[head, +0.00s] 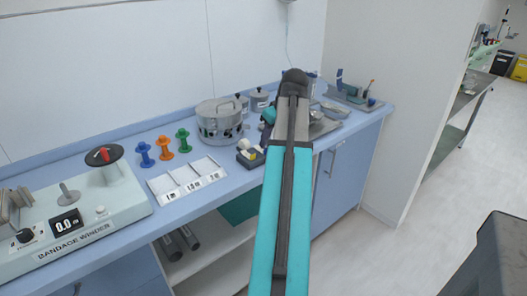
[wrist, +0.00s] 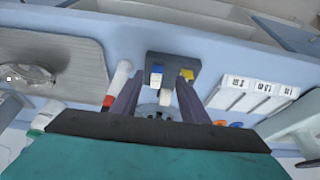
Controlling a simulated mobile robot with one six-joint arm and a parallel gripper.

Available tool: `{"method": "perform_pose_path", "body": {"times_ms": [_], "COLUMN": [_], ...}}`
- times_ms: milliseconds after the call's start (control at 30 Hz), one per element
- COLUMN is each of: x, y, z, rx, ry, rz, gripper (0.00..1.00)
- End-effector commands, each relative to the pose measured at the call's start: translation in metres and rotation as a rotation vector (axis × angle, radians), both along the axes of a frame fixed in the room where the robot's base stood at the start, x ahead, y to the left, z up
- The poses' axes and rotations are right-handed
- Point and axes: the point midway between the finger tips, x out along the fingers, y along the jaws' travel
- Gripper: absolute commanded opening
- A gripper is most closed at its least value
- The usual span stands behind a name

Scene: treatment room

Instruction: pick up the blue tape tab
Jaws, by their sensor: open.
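The blue tape tab (wrist: 156,78) stands at the left of a small dark holder (wrist: 168,62) in the wrist view. A yellow tab (wrist: 187,74) is on its right, and a white piece lies just below. My gripper (wrist: 159,77) is open, its two dark fingers spread either side of the blue tab in the picture. I cannot tell how far above it they are, and nothing is seen between them in grasp. In the head view the holder (head: 246,160) shows at the counter's front edge, left of my arm. The blue tab cannot be made out there.
The blue counter (head: 234,182) also bears a metal drum (head: 220,121), a labelled three-slot tray (head: 187,178), coloured spools and a bandage winder (head: 75,215). In the wrist view a metal tray (wrist: 60,62) and a white tube with a red band lie left of the holder.

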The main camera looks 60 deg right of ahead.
Motion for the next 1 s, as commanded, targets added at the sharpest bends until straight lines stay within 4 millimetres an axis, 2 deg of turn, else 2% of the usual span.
{"method": "perform_pose_path", "body": {"times_ms": [267,633,1000], "x": [0.004,0.016,0.018], "y": [-0.003,-0.009,-0.009], "z": [-0.012,-0.044,-0.048], "rx": [0.002,0.002,0.000], "ry": [0.001,0.001,0.000], "rz": [0.002,0.002,0.002], "gripper": [0.41,0.41,0.41]}}
